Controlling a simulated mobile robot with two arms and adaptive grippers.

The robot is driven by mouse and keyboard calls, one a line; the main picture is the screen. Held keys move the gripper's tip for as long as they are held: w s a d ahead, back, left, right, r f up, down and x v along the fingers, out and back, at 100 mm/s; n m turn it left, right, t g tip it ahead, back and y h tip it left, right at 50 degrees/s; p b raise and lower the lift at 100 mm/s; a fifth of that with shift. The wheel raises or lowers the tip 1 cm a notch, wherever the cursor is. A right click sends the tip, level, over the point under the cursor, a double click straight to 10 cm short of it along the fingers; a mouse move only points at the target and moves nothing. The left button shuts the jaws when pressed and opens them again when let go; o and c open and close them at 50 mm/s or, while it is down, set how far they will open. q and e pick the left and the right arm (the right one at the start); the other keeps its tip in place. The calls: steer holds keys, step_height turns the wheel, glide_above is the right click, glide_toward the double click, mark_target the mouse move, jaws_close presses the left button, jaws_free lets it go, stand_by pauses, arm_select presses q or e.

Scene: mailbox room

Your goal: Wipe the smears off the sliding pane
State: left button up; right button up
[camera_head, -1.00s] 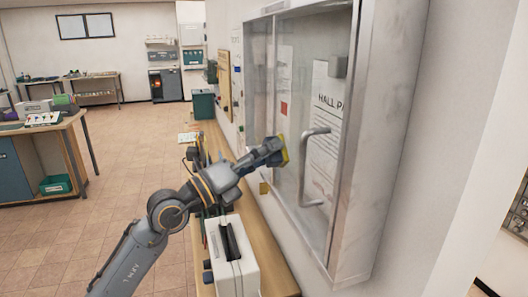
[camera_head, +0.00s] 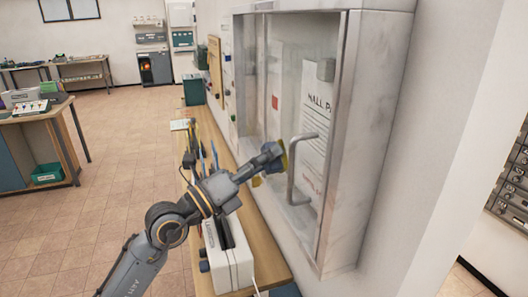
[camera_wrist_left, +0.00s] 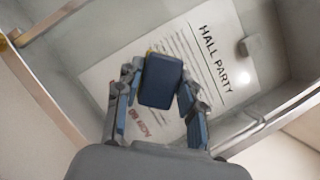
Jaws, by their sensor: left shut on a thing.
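The sliding pane (camera_head: 283,95) is the clear glass front of a grey-framed wall case, with a bent metal handle (camera_head: 292,172) on it. My left gripper (camera_head: 274,154) is shut on a small wiping pad (camera_head: 284,155), blue with a yellow side. It holds the pad up at the glass, just left of the handle; whether it touches cannot be told. In the left wrist view the pad's blue back (camera_wrist_left: 161,80) sits between the two fingers, in front of the Hall Party sheet. The glass looks hazy in places, but I cannot make out separate smears. My right gripper is out of view.
A wooden bench (camera_head: 262,232) runs under the case, with a white box-shaped device (camera_head: 229,262) below my left arm. A notice sheet (camera_head: 317,115) hangs behind the glass. A worktable (camera_head: 35,115) stands at left. Open tiled floor lies between them.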

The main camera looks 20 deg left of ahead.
mark_target(261, 150)
arm_select(q)
steer(key=shift+w+a+b, duration=0.35)
steer(key=shift+w+b, duration=0.1)
steer(key=shift+w, duration=0.15)
steer(key=shift+w+a+b, duration=0.3)
steer(key=shift+w+a, duration=0.05)
steer(key=shift+w, duration=0.25)
steer(key=shift+w+a+b, duration=0.25)
steer(key=shift+w+a, duration=0.1)
steer(key=shift+w, duration=0.2)
steer(key=shift+s+a, duration=0.4)
steer(key=shift+a, duration=0.2)
steer(key=shift+s+a+b, duration=0.35)
steer(key=shift+s+a, duration=0.3)
steer(key=shift+a, duration=0.25)
steer(key=shift+s+a+b, duration=0.35)
steer(key=shift+s+a, duration=0.25)
steer(key=shift+a, duration=0.3)
